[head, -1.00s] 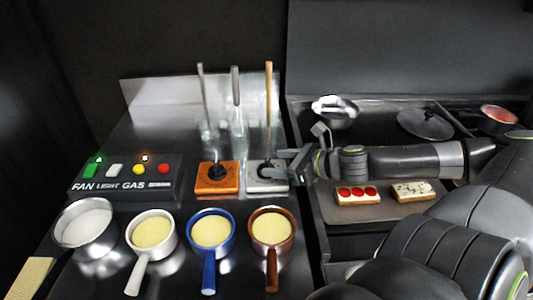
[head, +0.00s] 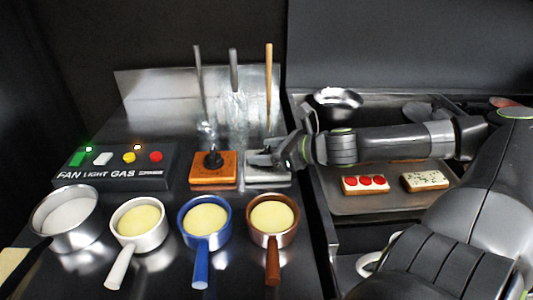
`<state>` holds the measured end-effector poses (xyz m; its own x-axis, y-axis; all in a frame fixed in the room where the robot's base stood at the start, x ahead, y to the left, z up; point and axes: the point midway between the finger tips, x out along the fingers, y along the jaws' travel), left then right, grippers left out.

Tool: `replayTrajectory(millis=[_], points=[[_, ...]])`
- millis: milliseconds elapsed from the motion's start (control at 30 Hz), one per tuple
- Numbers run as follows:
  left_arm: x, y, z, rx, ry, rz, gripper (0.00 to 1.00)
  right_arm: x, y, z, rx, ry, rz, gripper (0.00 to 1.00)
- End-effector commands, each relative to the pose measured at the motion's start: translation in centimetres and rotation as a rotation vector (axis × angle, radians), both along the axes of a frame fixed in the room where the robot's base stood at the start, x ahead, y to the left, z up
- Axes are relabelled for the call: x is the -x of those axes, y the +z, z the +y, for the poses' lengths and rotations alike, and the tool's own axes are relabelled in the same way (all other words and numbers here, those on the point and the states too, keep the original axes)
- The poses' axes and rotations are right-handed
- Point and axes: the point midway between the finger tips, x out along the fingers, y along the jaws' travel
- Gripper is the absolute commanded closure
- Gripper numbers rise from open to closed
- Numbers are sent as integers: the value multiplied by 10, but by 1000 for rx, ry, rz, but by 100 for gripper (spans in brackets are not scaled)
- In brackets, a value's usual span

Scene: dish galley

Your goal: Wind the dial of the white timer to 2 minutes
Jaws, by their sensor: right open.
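The white timer (head: 268,182) is a pale square block on the steel counter. It sits right of an orange timer (head: 213,182) with a black dial. My right gripper (head: 276,157) comes in from the right and is open at the top of the white timer. Its fingers cover most of the white timer's dial, so its setting cannot be read. Whether the fingers touch the dial cannot be told. My left gripper is not in view.
Several pans stand in front: steel (head: 66,233), white (head: 137,239), blue (head: 205,240), copper (head: 272,238). A switch panel (head: 117,177) is at left. Upright utensils (head: 235,85) stand behind the timers. A tray (head: 389,205) with two toasts lies right.

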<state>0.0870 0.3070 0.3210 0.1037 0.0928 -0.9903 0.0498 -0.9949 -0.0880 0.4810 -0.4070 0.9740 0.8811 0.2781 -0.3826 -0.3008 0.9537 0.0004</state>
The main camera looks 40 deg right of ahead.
Motion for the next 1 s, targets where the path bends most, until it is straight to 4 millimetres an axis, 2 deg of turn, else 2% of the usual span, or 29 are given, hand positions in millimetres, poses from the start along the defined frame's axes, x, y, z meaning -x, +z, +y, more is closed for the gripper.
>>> replayTrajectory(millis=[167, 500, 1000], points=[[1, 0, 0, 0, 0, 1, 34, 0, 0, 0, 0, 0, 0, 38], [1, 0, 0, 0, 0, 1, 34, 0, 0, 0, 0, 0, 0, 81], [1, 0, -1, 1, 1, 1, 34, 0, 0, 0, 0, 0, 1, 81]])
